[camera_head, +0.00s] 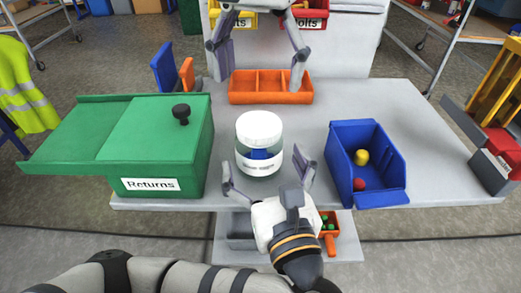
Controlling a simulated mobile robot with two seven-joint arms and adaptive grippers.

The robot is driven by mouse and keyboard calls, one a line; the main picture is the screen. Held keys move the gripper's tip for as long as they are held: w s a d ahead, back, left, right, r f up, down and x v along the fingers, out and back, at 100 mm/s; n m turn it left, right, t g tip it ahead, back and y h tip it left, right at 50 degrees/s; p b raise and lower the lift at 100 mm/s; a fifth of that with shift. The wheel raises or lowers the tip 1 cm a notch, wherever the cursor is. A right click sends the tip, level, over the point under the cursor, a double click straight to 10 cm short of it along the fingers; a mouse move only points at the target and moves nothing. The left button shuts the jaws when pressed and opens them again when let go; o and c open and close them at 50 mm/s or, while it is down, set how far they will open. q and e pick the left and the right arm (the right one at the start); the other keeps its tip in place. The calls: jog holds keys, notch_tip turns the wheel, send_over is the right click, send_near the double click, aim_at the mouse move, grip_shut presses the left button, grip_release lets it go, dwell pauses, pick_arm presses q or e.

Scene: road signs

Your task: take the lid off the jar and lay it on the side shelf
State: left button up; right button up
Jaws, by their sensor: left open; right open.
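A clear jar (258,168) with a white label and something blue inside stands upright in the middle of the grey table. Its white lid (259,126) sits on top. My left gripper (265,162) is open at the near side of the jar, with one finger to each side of it; I cannot tell whether they touch it. My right gripper (260,80) is open and empty beyond the jar, above the orange tray. A low grey shelf (348,245) shows below the table's front edge, partly hidden by my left gripper; I cannot tell whether it is the side shelf.
A green Returns box (155,160) with a black-knobbed lid stands left. A blue bin (375,188) with a yellow and a red ball stands right. The divided orange tray (238,98) lies at the back. The table (425,130) is clear right of the blue bin.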

pick_arm(q)
jog(key=x, duration=0.4)
jog(key=shift+w, duration=0.15)
jog(key=shift+c, duration=0.6)
